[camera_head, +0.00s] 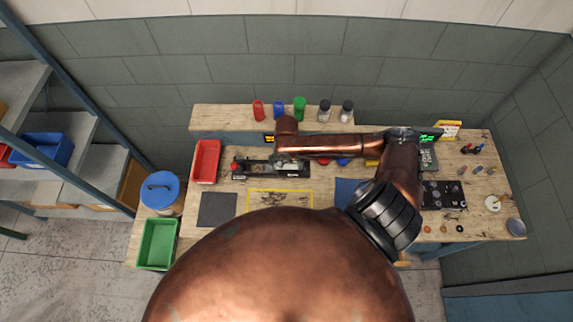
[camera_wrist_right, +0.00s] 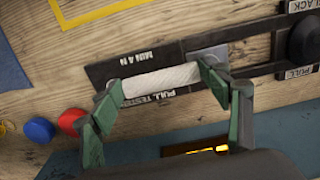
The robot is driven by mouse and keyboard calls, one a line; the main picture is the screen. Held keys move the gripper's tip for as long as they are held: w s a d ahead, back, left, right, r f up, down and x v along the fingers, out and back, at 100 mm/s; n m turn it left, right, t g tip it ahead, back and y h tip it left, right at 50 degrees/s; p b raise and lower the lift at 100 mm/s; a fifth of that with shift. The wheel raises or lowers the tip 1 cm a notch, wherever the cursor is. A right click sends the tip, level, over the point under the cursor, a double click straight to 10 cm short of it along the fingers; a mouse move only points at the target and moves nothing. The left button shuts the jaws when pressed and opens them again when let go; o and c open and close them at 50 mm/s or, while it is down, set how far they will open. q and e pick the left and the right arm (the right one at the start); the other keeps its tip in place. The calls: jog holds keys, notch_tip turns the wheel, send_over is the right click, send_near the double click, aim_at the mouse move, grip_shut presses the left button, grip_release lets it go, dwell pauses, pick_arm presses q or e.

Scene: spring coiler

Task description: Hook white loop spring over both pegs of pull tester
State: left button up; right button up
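The pull tester (camera_head: 243,170) is a long dark fixture at the back left of the bench. In the right wrist view its labelled black plate (camera_wrist_right: 110,71) runs across the middle. The white loop spring (camera_wrist_right: 160,80) lies lengthwise between the fingertips of my right gripper (camera_wrist_right: 160,84), over the plate. A green fingertip meets each end, so the gripper is shut on it. I cannot tell whether the spring touches the plate or goes around any peg; the fingers hide its ends. In the head view my right arm covers part of the tester. My left gripper is not in view.
A dark knob (camera_wrist_right: 304,40) sits on the tester's right side in the wrist view. Blue (camera_wrist_right: 39,130) and red (camera_wrist_right: 70,121) round pieces lie at left. A red bin (camera_head: 206,161) stands left of the tester. A yellow outlined area (camera_head: 280,191) lies in front. Coloured containers (camera_head: 279,109) line the back shelf.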

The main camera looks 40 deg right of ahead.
jog(key=o, duration=0.5)
notch_tip(320, 180, up, 12)
jog(key=shift+r, duration=0.1)
dwell(0.4)
dwell(0.5)
